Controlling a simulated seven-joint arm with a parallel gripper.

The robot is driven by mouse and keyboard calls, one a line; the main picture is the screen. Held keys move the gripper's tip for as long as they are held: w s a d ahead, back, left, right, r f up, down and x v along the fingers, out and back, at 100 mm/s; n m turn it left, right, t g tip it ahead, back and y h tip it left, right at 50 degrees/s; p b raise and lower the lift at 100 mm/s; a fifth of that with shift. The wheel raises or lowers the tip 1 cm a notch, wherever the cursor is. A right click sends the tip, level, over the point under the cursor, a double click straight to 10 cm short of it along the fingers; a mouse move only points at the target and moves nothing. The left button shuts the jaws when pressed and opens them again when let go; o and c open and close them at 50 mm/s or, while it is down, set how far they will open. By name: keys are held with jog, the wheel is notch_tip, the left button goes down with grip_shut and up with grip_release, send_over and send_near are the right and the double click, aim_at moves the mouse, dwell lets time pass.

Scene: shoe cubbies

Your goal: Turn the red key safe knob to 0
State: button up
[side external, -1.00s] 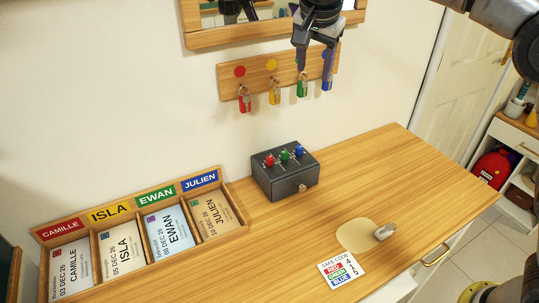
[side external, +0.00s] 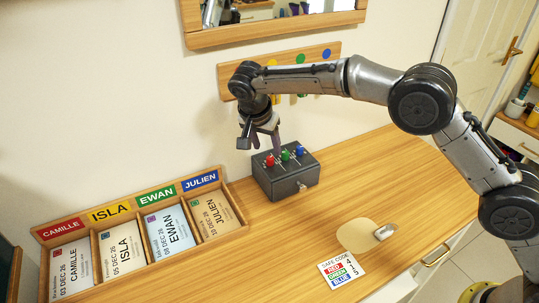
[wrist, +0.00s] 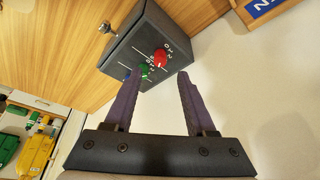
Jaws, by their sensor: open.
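The dark grey key safe (side external: 286,184) stands on the wooden counter against the wall. Red (side external: 269,160), green (side external: 285,155) and blue (side external: 300,150) knobs sit in a row on its top. My gripper (side external: 266,147) is just above and behind the red knob, pointing down. In the wrist view the red knob (wrist: 160,55) lies just beyond the gap between my open, empty fingers (wrist: 160,76), nearer the right fingertip. The green knob (wrist: 145,70) is beside the left fingertip. White digits are printed by the red knob; its exact setting is hard to read.
A card rack (side external: 150,265) with name labels stands left of the safe. A safe code card (side external: 341,270) and a beige pad (side external: 357,235) with a small metal object lie to the front right.

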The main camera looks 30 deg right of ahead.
aim_at(270, 158)
jog(key=x, duration=0.5)
jog(key=shift+d+f, duration=0.1)
jog(key=shift+f, duration=0.25)
jog(key=shift+c, duration=0.2)
grip_shut()
